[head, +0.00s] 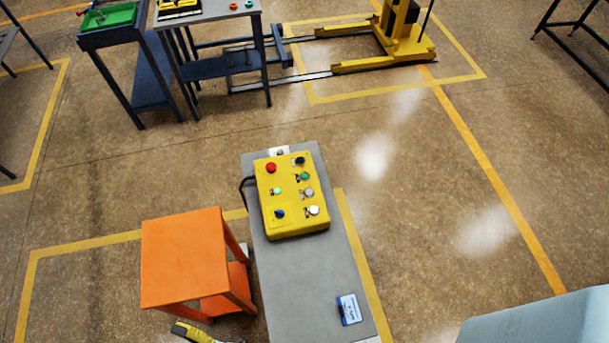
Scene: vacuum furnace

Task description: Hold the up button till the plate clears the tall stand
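A yellow control box (294,195) with several coloured buttons lies on a grey table (312,290) in the middle of the head view. Its buttons include a red one (271,168), a black one (300,160), a green one (305,177), a blue one (279,213) and a white one (313,210). Labels are too small to read, so I cannot tell which is the up button. I cannot make out the plate or the tall stand. My gripper is not in view.
An orange stool-like stand (185,258) is left of the grey table, with a yellow-black object (190,332) below it. A blue-white card (348,309) lies on the table. Benches (215,12) and a yellow lift truck (403,40) are behind.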

